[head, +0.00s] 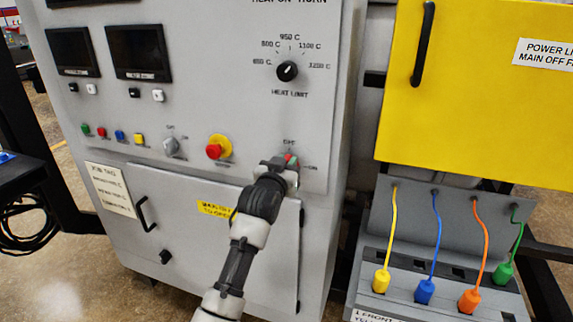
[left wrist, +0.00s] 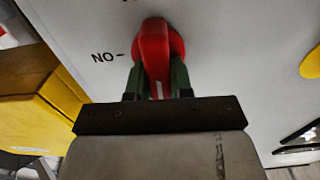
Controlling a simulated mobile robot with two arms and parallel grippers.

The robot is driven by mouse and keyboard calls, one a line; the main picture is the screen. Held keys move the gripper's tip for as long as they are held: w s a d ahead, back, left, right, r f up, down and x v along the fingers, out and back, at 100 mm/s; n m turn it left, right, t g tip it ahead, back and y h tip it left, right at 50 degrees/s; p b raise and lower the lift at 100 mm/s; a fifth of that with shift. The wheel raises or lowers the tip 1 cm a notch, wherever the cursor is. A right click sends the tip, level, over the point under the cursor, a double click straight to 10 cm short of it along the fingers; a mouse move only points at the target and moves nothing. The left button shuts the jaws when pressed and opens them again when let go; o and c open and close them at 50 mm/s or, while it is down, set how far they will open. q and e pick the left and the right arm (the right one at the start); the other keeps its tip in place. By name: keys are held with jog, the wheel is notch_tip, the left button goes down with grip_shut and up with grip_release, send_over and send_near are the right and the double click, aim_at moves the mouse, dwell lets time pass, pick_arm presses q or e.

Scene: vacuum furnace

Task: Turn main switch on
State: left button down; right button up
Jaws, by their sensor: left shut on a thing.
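The main switch is a red rotary knob (head: 291,158) at the lower right of the grey cabinet's control panel, mostly hidden by my gripper in the head view. In the left wrist view, which looks upside down, the red knob (left wrist: 153,42) stands upright in the picture. A white mark shows at its lower end, and the ON label (left wrist: 105,57) is beside it at the left. My left gripper (head: 284,168) is at the switch. Its two dark green fingers (left wrist: 158,80) are shut on the knob, one on each side. My right gripper is out of view.
A red emergency button on a yellow base (head: 216,148) and a grey selector (head: 172,147) are left of the switch. A black heat limit dial (head: 287,71) is above. A yellow panel (head: 470,90) and several coloured cables stand at the right. A cabinet door with a handle (head: 146,214) is below.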

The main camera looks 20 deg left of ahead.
pick_arm(q)
jog(key=shift+m, duration=0.3)
jog(key=m+p, duration=0.2)
jog(key=shift+d+r+m, duration=0.1)
jog(key=shift+d+m, duration=0.15)
jog(key=shift+m, duration=0.15)
jog(key=m, duration=0.1)
jog(key=m+p, duration=0.1)
jog(key=m, duration=0.2)
jog(key=shift+d+f+p, duration=0.2)
jog(key=shift+d+p, duration=0.05)
jog(key=shift+p, duration=0.05)
jog(key=m, duration=0.3)
jog(key=f+m+p, duration=0.1)
jog(key=m, duration=0.3)
jog(key=m+p, duration=0.1)
jog(key=m, duration=0.2)
jog(key=shift+d+f, duration=0.2)
jog(key=shift+d, duration=0.15)
jog(key=shift+m+p, duration=0.3)
jog(key=shift+m, duration=0.1)
jog(key=c, duration=1)
grip_release()
jog(key=shift+f, duration=0.1)
jog(key=shift+s, duration=0.1)
